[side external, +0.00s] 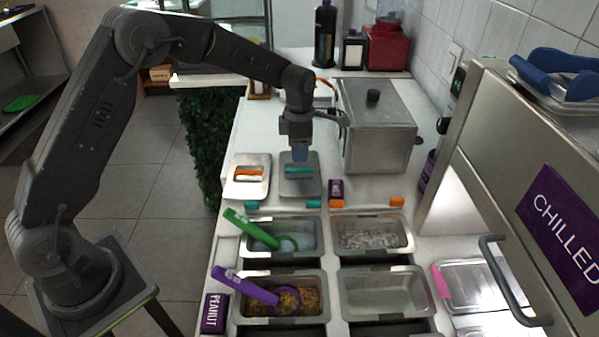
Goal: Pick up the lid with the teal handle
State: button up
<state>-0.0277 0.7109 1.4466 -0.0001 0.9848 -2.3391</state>
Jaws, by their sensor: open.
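The lid with the teal handle (311,186) is a flat grey metal plate lying on the white counter. Its teal handle (297,170) runs across its middle. My gripper (300,157) points down just above the teal handle and is open. The fingertips are small here, and I cannot tell whether they reach around the handle or touch it. A similar lid with an orange handle (247,189) lies directly to the left.
Metal bins with a green scoop (250,229) and a purple scoop (245,287) stand in front. A large steel box (378,135) stands close on the right. A small purple block (336,190) sits beside the teal-handled lid. The chilled cabinet (480,150) is at far right.

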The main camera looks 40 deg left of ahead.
aim_at(300, 168)
jog(key=f, duration=0.6)
jog(key=shift+w+a+f, duration=0.15)
jog(key=shift+w+f, duration=0.05)
grip_shut()
